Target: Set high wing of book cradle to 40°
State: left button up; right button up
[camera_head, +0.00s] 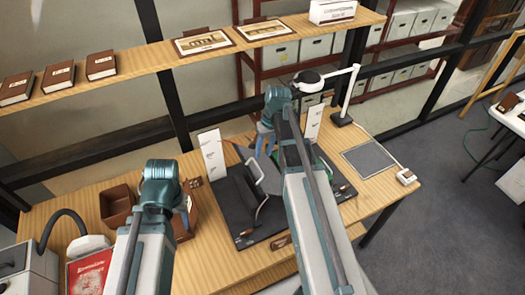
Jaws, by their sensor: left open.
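The book cradle (253,233) is a dark base on the wooden table with dark wings (237,197) raised at an angle. A white upright card with markings (212,155) stands at its back left, and another (313,121) at its back right. My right arm crosses in front of the cradle and hides much of its right side. My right gripper (266,142) is over the back of the cradle; its jaws are unclear and I cannot tell contact. My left gripper (188,205) is left of the cradle, apart from it, open, mostly hidden by its wrist. The wing angle is not readable.
A brown open box (118,203) and a red book (90,273) are at left. A white lamp (342,115) stands behind right. A grey pad (369,158) lies at right. A wooden shelf (140,63) with books runs above the back.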

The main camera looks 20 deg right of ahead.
notch_tip(320, 180, up, 7)
jog(key=d+p, duration=0.1)
jog(key=p, duration=0.5)
jog(key=shift+c, duration=0.3)
jog(key=shift+d, duration=0.1)
jog(key=shift+c, duration=1.2)
jog(key=shift+r+m, duration=0.1)
jog(key=shift+m, duration=0.5)
jog(key=shift+c, duration=1.3)
jog(key=shift+d+m, duration=0.2)
jog(key=shift+m, duration=0.6)
grip_shut()
jog(key=m, duration=0.5)
jog(key=d+m, duration=0.1)
jog(key=m, duration=0.4)
jog(key=d+m+p, duration=0.1)
jog(key=m, duration=0.4)
jog(key=shift+d+r, duration=0.15)
jog(key=shift+r, duration=0.25)
